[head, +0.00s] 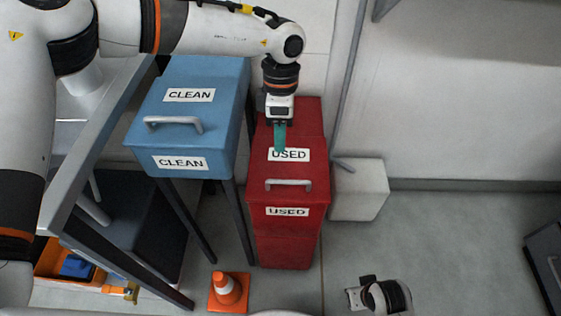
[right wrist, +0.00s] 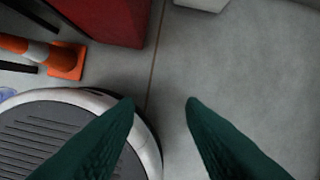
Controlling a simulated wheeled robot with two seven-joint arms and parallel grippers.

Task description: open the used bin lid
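The used bin (head: 286,244) is red, with a white USED label on its front and another on its lid (head: 312,172). The lid lies shut. A grey bar handle (head: 288,183) sits near the lid's front edge. My left gripper (head: 280,149) points down over the lid, apart from the handle and farther back. Its teal fingers overlap in view, so their gap is hidden. My right gripper is open and empty over the floor in the right wrist view (right wrist: 162,103); in the head view its wrist shows low, right of the bin.
A blue CLEAN bin (head: 221,110) with a similar handle stands left of the red bin. A traffic cone (head: 229,290) stands in front. A pale box (head: 359,190) is right of the bin, against the wall. The floor at right is mostly clear.

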